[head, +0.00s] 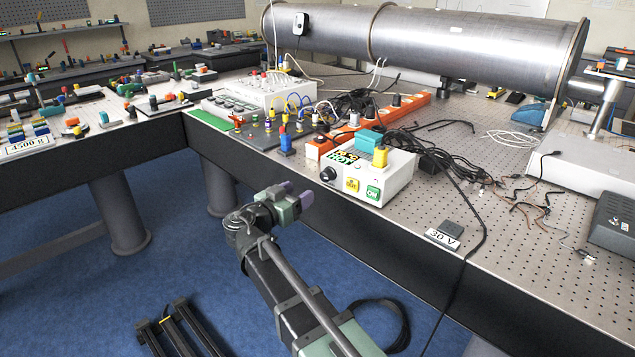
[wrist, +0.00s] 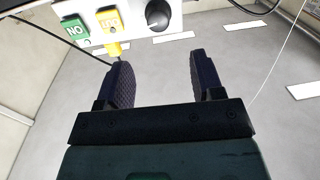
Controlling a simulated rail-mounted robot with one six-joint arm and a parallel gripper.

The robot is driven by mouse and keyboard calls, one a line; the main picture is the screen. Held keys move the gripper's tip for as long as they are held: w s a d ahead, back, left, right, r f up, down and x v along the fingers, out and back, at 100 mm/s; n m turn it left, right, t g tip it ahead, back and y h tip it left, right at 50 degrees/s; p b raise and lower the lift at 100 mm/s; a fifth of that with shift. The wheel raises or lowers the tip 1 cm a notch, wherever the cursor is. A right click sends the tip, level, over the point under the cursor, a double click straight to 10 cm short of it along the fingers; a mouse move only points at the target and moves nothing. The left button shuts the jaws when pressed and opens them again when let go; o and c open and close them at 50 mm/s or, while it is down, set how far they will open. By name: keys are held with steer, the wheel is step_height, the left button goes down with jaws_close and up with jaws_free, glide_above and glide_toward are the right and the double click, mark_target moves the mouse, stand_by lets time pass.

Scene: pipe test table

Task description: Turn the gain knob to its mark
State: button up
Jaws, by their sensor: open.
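The gain knob is most likely the black round knob (head: 328,173) on the front of a white box (head: 398,186) near the table's front edge. In the wrist view the knob (wrist: 158,15) appears at the top, beyond and between my fingertips, with a pale pointer line on it. Any mark around it is too small to make out. My gripper (head: 298,195) is open and empty, below and left of the box in the head view. In the wrist view my gripper (wrist: 165,72) has its two fingers wide apart, and neither touches the knob.
A yellow connector (head: 380,157) and a teal block (head: 368,141) are on top. Black cables (head: 460,165) lie right of the box. The table's dark front edge (head: 420,262) runs below.

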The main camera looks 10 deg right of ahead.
mark_target(324, 178)
steer(key=x, duration=1.1)
steer(key=shift+d+f, duration=0.1)
steer(key=shift+f, duration=0.05)
steer(key=shift+c, duration=0.2)
steer(key=c, duration=0.9)
